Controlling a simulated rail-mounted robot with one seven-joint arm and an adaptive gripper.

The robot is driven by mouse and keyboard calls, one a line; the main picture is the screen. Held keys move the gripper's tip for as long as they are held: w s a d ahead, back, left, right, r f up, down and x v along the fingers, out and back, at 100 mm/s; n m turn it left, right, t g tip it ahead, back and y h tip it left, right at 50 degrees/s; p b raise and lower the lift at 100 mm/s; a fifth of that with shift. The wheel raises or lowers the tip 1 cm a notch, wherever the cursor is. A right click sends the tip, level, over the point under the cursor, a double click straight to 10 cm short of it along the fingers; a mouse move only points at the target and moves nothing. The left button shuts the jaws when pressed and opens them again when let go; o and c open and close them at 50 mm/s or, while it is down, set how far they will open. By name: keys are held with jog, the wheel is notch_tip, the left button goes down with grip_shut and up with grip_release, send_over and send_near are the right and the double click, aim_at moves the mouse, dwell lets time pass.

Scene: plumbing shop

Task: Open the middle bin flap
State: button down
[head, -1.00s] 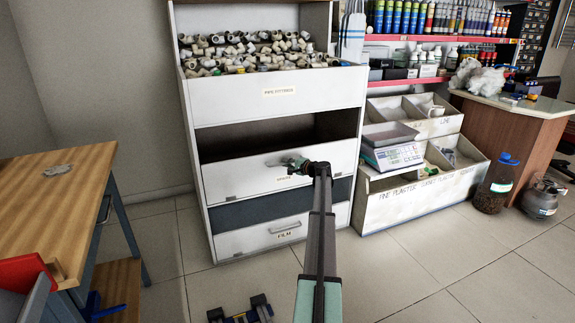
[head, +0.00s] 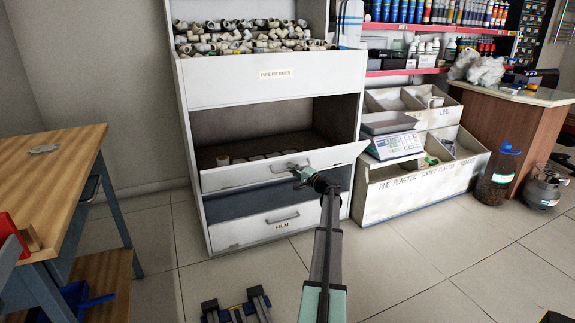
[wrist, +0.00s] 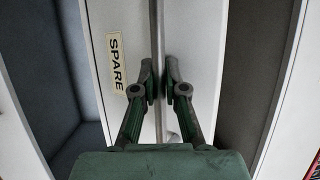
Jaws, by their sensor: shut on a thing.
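The middle bin flap (head: 240,174) is white and is tilted out from the cabinet front, with its top edge leaning toward me. Behind it the bin interior shows, with several pale round items (head: 238,159). In the wrist view the flap (wrist: 118,35) carries a "SPARE" label (wrist: 117,61). Its grey bar handle (wrist: 157,95) runs between my fingers. My gripper (head: 294,169) is shut on that handle in the head view, and it also shows in the wrist view (wrist: 159,72). The handle is partly hidden by my fingers.
Above is the "PIPE FITTINGS" bin (head: 270,84), full of fittings. Below is the "FILM" flap (head: 265,229), upright and shut. A wooden table (head: 50,165) stands left; a white bin unit with a scale (head: 393,145) stands right. The floor in front is mostly clear.

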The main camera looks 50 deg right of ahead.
jog(key=shift+s+a+f+b, duration=0.15)
jog(key=shift+s+a+f, duration=0.2)
jog(key=shift+f, duration=0.35)
jog(key=shift+s+a+f+b, duration=0.15)
jog(key=shift+s+f, duration=0.3)
jog(key=shift+f, duration=0.25)
jog(key=shift+s+a+f+b, duration=0.2)
jog(key=shift+s+f, duration=0.2)
jog(key=shift+f, duration=0.3)
jog(key=c, duration=1.2)
grip_release()
jog(key=shift+d, duration=0.1)
jog(key=s+a, duration=0.1)
jog(key=s, duration=1.1)
jog(key=shift+a+f, duration=0.35)
jog(key=shift+f, duration=0.05)
